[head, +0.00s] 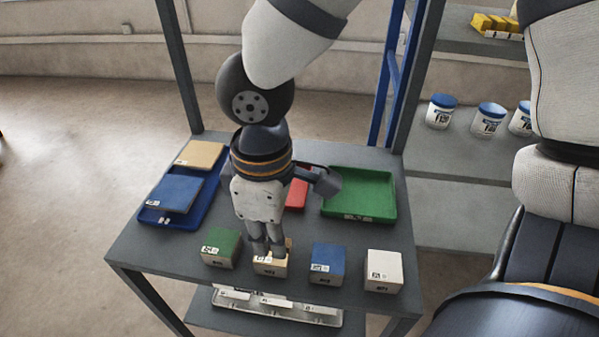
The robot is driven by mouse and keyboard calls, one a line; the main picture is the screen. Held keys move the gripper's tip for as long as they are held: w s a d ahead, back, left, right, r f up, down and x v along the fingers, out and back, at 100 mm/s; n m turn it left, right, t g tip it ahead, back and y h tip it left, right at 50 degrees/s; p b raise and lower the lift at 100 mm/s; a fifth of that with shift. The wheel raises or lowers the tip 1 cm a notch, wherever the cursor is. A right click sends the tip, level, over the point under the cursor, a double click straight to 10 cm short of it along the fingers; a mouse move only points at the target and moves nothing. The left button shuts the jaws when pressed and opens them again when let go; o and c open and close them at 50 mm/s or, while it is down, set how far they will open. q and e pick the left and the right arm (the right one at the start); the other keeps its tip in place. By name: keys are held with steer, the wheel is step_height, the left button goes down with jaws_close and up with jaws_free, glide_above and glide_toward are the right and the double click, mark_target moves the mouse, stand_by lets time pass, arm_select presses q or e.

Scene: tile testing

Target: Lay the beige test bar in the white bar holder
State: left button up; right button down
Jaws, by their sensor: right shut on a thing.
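My right gripper (266,246) points straight down at the front of the grey table. It is shut on the beige block-shaped bar (270,266), which stands in the front row between a green block and a blue block. The gripper's fingers hide part of its top, and I cannot tell whether it is clear of the table. A long white holder (330,316) with several pale labelled parts shows low down, past the table's front edge, partly hidden by that edge. My left gripper is not in view.
A green block (221,246), a blue block (327,263) and a white block (384,270) share the front row. Behind are a blue tray (185,222) with tiles, a red object (297,194) and a green tray (360,190). Shelves with white tubs (441,112) stand right.

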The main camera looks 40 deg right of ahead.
steer(key=w+d+f+b, duration=0.1)
steer(key=w+d+f, duration=0.1)
steer(key=w+f, duration=0.1)
steer(key=w+d+f+b, duration=0.1)
steer(key=w+d+f, duration=0.1)
steer(key=w+f, duration=0.1)
steer(key=w+d+f+b, duration=0.1)
steer(key=w+d+f, duration=0.1)
steer(key=w, duration=0.3)
steer(key=shift+w+f, duration=0.3)
steer(key=shift+f, duration=0.5)
steer(key=f, duration=0.3)
steer(key=shift+w+d+f+b, duration=0.2)
steer(key=shift+f+b, duration=0.1)
steer(key=shift+b, duration=0.1)
steer(key=shift+r, duration=0.15)
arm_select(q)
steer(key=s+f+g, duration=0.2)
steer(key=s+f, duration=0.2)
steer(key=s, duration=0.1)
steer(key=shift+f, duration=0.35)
arm_select(e)
steer(key=c, duration=1.6)
jaws_free()
